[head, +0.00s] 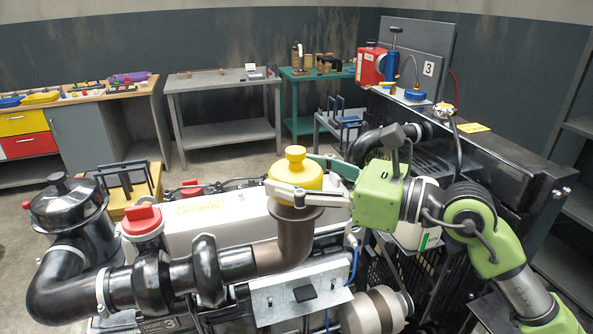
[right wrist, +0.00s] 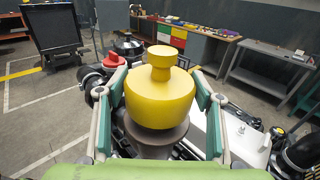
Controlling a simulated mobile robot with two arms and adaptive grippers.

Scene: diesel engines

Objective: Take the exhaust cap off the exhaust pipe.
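The yellow exhaust cap (head: 295,172), with a round knob on top, sits upright on the flared top of the brown exhaust pipe (head: 292,240). It also fills the middle of the right wrist view (right wrist: 160,95). My right gripper (head: 297,178) reaches in from the right, with one finger in front of the cap and one behind it. In the right wrist view the gripper (right wrist: 159,90) has its fingers on both sides of the cap, with narrow gaps seeming to show beside it. The fingers hide part of the cap's lower side in the head view. My left gripper is out of view.
A black air filter (head: 70,210) and a red-capped filler (head: 143,220) stand left of the pipe. A metal plate (head: 300,290) lies in front of it. The radiator frame (head: 520,160) is on the right. Workbenches (head: 222,80) stand far behind; above the cap is free.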

